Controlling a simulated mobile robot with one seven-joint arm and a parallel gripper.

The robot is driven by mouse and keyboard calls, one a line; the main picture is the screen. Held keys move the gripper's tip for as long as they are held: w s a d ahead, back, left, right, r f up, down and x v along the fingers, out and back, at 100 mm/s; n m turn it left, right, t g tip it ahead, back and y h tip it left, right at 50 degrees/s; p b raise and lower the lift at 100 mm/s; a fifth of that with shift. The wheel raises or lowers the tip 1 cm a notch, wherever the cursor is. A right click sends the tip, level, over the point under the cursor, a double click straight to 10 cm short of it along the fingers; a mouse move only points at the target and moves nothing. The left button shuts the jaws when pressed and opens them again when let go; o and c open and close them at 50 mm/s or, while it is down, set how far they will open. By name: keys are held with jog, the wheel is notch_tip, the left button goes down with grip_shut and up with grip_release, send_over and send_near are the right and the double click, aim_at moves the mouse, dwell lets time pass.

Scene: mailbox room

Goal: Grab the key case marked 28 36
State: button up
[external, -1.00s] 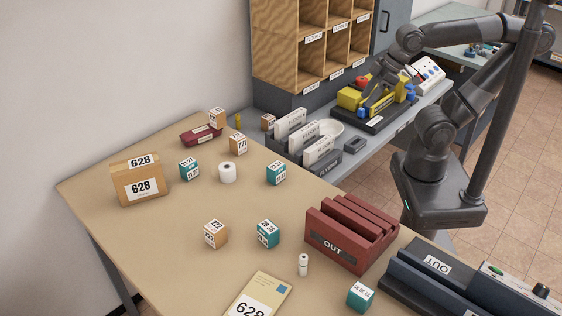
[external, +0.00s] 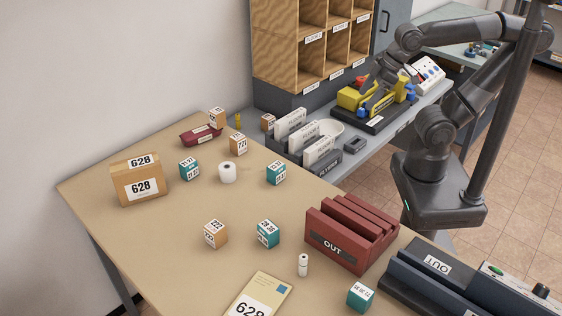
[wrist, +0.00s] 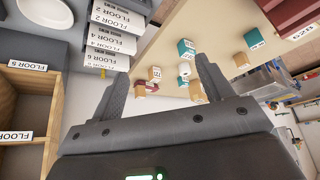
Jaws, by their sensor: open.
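Several teal cubes with white number labels stand on the tan table. The one near the middle (external: 268,233) seems to read 28 36, but the print is too small to be sure. Others are at the back left (external: 189,169), back right (external: 276,172) and front right (external: 360,296). My gripper (wrist: 164,70) is open and empty in the wrist view. It is away from the table, by the shelf side.
Cardboard cubes, a 628 box (external: 138,180), a white roll (external: 228,173), a small white bottle (external: 303,264) and an envelope (external: 262,297) share the table. A red OUT rack (external: 345,234) stands at its right edge. Floor files (external: 290,124) and a yellow device (external: 362,98) stand near the wooden shelves.

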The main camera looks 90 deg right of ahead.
jog(key=w+a+r+n+g, duration=0.1)
jog(key=w+a, duration=0.1)
jog(key=w, duration=0.3)
jog(key=w+a+r+n, duration=0.1)
jog(key=w+a+r, duration=0.15)
jog(key=w, duration=0.25)
jog(key=n+g, duration=0.5)
jog(key=n, duration=0.1)
send_over(269, 224)
jog(key=f, duration=1)
jog(key=w+f, duration=0.1)
jog(key=f, duration=0.5)
jog(key=shift+d, duration=0.35)
jog(key=shift+a+f, duration=0.25)
jog(key=shift+f, duration=0.1)
notch_tip(269, 224, down, 5)
jog(key=shift+a+r, duration=0.1)
jog(key=shift+r, duration=0.05)
jog(key=shift+s+f, duration=0.15)
jog(key=shift+f, duration=0.85)
jog(key=shift+s+f, duration=0.2)
jog(key=shift+f, duration=0.85)
jog(key=shift+s+f, duration=0.15)
jog(key=shift+f, duration=0.85)
jog(key=shift+c, duration=0.2)
